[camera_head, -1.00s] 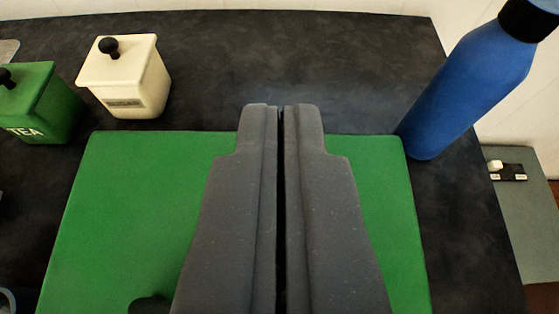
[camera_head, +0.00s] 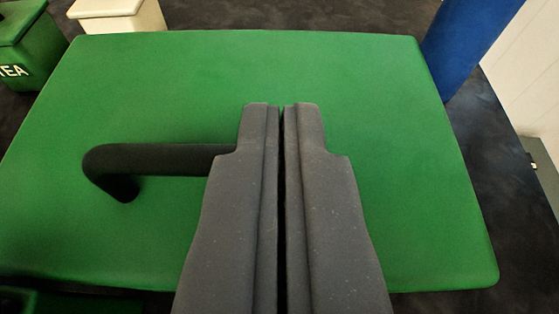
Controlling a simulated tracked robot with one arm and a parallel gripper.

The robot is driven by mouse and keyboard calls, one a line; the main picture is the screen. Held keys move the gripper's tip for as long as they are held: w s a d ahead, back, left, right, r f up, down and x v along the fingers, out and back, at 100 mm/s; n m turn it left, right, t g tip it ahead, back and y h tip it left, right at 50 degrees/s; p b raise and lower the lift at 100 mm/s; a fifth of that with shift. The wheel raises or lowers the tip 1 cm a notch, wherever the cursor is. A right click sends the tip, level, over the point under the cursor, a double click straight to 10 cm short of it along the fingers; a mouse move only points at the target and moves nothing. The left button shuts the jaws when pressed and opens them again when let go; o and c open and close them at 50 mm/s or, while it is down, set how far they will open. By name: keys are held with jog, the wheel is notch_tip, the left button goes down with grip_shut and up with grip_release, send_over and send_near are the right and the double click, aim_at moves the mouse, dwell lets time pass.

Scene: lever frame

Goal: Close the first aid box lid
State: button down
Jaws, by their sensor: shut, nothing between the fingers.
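The green lid (camera_head: 400,140) of the first aid box fills most of the view, with its broad face toward the camera. A black handle (camera_head: 160,158) stands on its left part, and its right end is hidden behind my gripper. My gripper (camera_head: 281,106) is shut and empty, with its fingers in front of the middle of the lid. I cannot tell whether the fingertips touch it. A bit of a green edge (camera_head: 60,302) shows at the bottom left, below the lid's near edge.
A green tea canister (camera_head: 28,50) stands at the upper left, with a cream canister (camera_head: 115,15) beside it. A blue bottle (camera_head: 465,45) stands at the upper right, close to the lid's corner. Dark counter (camera_head: 490,150) shows on the right.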

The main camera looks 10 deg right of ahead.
jog(key=shift+s+a+f, duration=0.1)
jog(key=shift+f, duration=0.55)
jog(key=shift+s+a+f, duration=0.1)
jog(key=shift+f, duration=0.5)
jog(key=shift+f+g, duration=0.15)
jog(key=shift+g, duration=0.15)
jog(key=shift+f, duration=0.15)
jog(key=r, duration=0.1)
jog(key=r+p, duration=0.1)
jog(key=r, duration=0.1)
jog(key=w+r+p, duration=0.1)
jog(key=r, duration=0.1)
jog(key=shift+d+r, duration=0.1)
jog(key=shift+d, duration=0.05)
jog(key=shift+s+r, duration=0.15)
jog(key=shift+r, duration=0.2)
jog(key=s, duration=0.9)
jog(key=shift+s+a+f+t+b, duration=0.25)
jog(key=shift+a+f+t+b, duration=0.1)
jog(key=shift+a+f+t, duration=0.1)
